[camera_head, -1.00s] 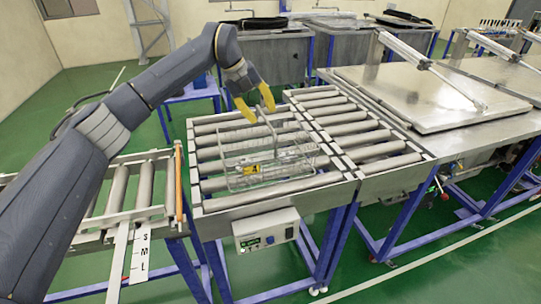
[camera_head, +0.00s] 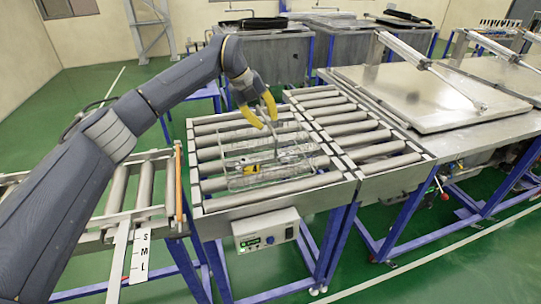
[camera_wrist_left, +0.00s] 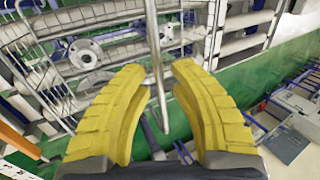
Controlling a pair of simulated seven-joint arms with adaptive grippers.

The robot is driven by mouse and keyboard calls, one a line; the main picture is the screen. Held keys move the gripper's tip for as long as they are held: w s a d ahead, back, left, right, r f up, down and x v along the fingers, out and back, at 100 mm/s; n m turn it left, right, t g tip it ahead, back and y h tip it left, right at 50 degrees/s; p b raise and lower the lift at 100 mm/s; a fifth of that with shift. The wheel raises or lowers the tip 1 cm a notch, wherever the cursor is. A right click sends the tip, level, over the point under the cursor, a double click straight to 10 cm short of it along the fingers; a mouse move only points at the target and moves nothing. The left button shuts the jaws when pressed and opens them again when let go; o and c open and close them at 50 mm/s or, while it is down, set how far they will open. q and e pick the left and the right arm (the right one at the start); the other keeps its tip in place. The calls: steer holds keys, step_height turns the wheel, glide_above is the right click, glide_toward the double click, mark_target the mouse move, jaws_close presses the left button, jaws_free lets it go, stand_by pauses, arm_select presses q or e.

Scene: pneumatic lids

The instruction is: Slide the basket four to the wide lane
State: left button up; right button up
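A wire basket (camera_head: 235,182) stands on the rollers of the left roller section (camera_head: 205,207). Metal parts lie inside it, one of them yellow (camera_head: 252,168). My left gripper (camera_head: 258,112) is above the basket with its two yellow fingers spread. The left wrist view shows the fingers (camera_wrist_left: 158,72) apart, with a thin upright metal rod (camera_wrist_left: 153,40) passing between them; contact cannot be told. The basket's wire mesh (camera_wrist_left: 45,60) and round metal parts (camera_wrist_left: 85,53) show beyond the fingers. My right gripper is in neither view.
A second roller section (camera_head: 365,140) adjoins on the right, its rollers bare. Beyond it is a steel table with a flat lid (camera_head: 430,95) and a cylinder. A control box (camera_head: 265,231) hangs in front. A conveyor with an S-M-L scale (camera_head: 140,255) lies left.

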arm_select(q)
jaws_close()
steer(key=shift+r, duration=0.1)
